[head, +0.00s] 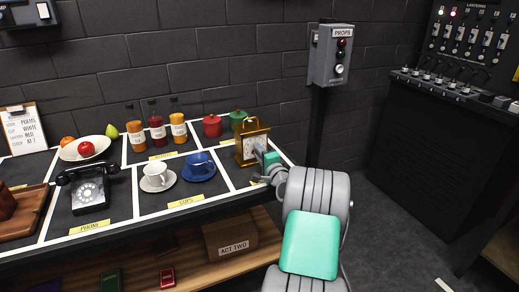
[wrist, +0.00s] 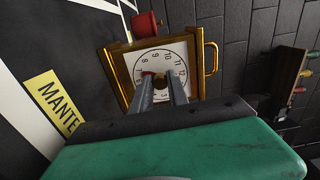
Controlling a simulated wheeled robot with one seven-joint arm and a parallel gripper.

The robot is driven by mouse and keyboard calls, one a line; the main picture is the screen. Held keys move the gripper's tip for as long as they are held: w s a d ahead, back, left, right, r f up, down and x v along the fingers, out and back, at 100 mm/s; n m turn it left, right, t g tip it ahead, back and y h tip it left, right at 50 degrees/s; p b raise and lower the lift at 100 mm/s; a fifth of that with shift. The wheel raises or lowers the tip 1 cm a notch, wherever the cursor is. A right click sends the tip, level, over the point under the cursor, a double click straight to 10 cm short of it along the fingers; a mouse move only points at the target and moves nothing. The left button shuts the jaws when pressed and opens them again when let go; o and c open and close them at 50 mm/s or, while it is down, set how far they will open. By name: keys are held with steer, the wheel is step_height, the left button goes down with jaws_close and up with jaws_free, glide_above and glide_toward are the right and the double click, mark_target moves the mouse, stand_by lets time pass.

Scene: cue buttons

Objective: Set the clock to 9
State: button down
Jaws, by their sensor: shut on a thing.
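The clock (head: 252,143) is a gold mantel clock with a top handle and a white dial, standing upright at the table's right end. In the wrist view, its dial (wrist: 140,85) fills the middle and appears rotated, with 8 to 11 along its upper part. My gripper (head: 265,155) is at the front of the clock. In the wrist view, my gripper (wrist: 161,80) has its fingers close around the brown-gold centre knob (wrist: 161,77). A small red mark beside the left fingertip lies left of centre, roughly toward 7; the exact reading is unclear. The fingers hide the dial's lower middle.
A blue cup (head: 199,164) and a white cup (head: 156,177) stand left of the clock. A red pot (head: 212,126) and a green pot (head: 238,118) are behind it. The PROPS box (head: 333,55) stands on a post at right. Floor right of the table is clear.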

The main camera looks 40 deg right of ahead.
steer(key=m+p, duration=0.1)
steer(key=m, duration=0.1)
steer(key=m+p, duration=0.2)
steer(key=m, duration=0.1)
steer(key=m+p, duration=0.1)
steer(key=m, duration=0.1)
steer(key=shift+r, duration=0.25)
steer(key=m+p, duration=0.3)
steer(key=m, duration=0.2)
steer(key=shift+d+f, duration=0.1)
steer(key=shift+m, duration=0.3)
steer(key=shift+f, duration=0.1)
steer(key=c, duration=1.3)
jaws_free()
steer(key=shift+s, duration=0.1)
steer(key=v, duration=0.7)
steer(key=shift+s, duration=0.35)
